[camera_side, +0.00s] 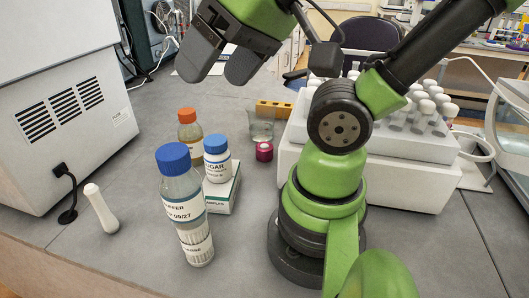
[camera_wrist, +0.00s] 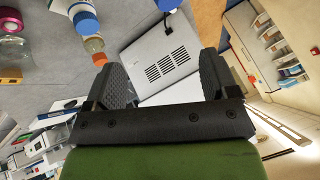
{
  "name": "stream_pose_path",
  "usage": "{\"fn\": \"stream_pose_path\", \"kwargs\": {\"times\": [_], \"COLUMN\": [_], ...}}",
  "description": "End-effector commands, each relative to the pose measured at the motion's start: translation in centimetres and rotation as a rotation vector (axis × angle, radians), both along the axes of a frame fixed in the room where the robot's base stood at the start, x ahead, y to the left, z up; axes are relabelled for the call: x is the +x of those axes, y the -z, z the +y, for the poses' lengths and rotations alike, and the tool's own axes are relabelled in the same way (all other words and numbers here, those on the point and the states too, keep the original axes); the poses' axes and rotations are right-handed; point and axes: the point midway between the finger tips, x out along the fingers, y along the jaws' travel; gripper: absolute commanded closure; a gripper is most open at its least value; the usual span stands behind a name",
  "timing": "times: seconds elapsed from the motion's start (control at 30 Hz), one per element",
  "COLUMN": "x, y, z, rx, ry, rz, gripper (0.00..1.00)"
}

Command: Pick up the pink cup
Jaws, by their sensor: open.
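The pink cup (camera_side: 264,152) is small and stands on the grey bench, left of the white box with a rack of tubes. It also shows in the wrist view (camera_wrist: 12,20), at the top left edge and partly cut off. My gripper (camera_side: 214,66) is at the top of the side view, high above the bench and well away from the cup. Its two dark fingers are spread apart with nothing between them. The wrist view also shows my gripper (camera_wrist: 164,76) with its fingers apart, and the cup lies outside them to the left.
A blue-capped bottle (camera_side: 184,205), an orange-capped bottle (camera_side: 188,131) and a blue-capped jar (camera_side: 217,162) on a small box stand left of the cup. A clear beaker (camera_side: 261,127) and a yellow block (camera_side: 273,109) are behind it. A tube rack (camera_side: 405,152) stands right.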

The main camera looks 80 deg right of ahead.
Motion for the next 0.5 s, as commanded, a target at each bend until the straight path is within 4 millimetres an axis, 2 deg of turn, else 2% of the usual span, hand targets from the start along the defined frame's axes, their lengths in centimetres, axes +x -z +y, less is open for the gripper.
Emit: {"fn": "stream_pose_path", "kwargs": {"times": [0.13,0.27,0.4,0.5], "x": [0.9,3.2,5.8,6.9], "y": [0.2,1.2,3.5,5.8], "z": [-0.8,-3.5,-8.4,-12.3], "rx": [0.017,0.068,0.147,0.206], "ry": [0.084,0.339,0.729,1.011], "rz": [0.038,0.14,0.265,0.338], "gripper": [0.2,0.2,0.2,0.2]}}
